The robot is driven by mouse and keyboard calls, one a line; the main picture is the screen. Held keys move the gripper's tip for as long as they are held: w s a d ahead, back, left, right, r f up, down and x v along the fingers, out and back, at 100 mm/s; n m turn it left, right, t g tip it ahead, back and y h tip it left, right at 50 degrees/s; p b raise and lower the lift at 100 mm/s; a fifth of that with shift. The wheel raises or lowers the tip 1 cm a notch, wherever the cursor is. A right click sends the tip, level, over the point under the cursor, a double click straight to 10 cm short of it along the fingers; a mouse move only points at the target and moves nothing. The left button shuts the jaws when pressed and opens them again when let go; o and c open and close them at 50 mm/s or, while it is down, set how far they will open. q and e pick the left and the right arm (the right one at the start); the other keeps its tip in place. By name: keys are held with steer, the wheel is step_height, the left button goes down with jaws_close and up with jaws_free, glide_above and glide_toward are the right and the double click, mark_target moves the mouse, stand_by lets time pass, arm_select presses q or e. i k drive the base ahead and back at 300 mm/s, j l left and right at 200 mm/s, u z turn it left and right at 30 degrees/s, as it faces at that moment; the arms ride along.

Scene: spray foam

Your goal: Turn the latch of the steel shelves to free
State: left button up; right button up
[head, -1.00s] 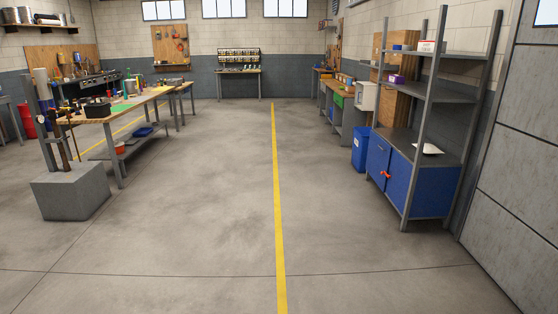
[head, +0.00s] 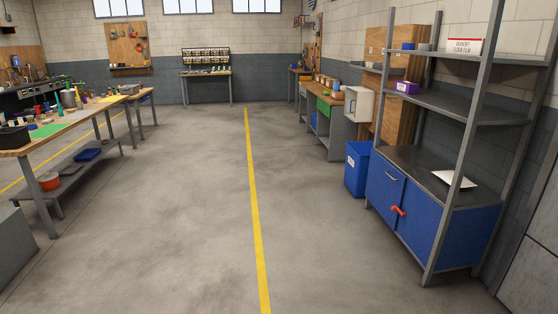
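The steel shelves (head: 467,102) stand at the right against the wall, with grey posts and open shelves above a blue cabinet (head: 447,232). The red latch (head: 398,211) sits on the front of the blue cabinet doors, near the lower middle. It looks slanted, but its exact setting is too small to tell. A light handle (head: 391,176) shows on the left door. Both doors look closed. Neither of my grippers is in view.
A blue bin (head: 357,169) stands just left of the cabinet. A long workbench (head: 40,141) with tools is at the left, and a grey block (head: 12,245) at the lower left. The floor (head: 190,220) between them is clear, with a yellow line (head: 254,200).

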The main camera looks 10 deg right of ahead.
mark_target(402, 214)
steer(key=i+z, duration=0.1)
steer(key=i, duration=1.05)
steer(key=i+j+z, duration=0.1)
steer(key=i, duration=1.1)
steer(key=j, duration=0.1)
